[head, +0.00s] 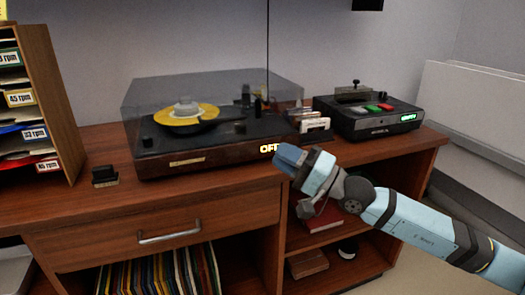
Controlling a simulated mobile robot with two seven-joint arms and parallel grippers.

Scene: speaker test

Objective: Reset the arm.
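A record player (160,160) with a wooden base and a clear dust cover (215,85) stands on the wooden cabinet. Dark parts (252,98) stand right of the disc; I cannot clearly make out the tone arm. My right gripper (289,158) is in front of the player's right front corner, near a lit yellow label (269,148) that it partly covers. Its fingers are not clear enough to show whether it is open. My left gripper is out of view.
A black device (372,118) with coloured buttons stands at the back right, with white-fronted items (315,124) left of it. A small black block (104,176) sits at the left by a sleeve rack (52,90). Shelves and a drawer handle (169,232) are below.

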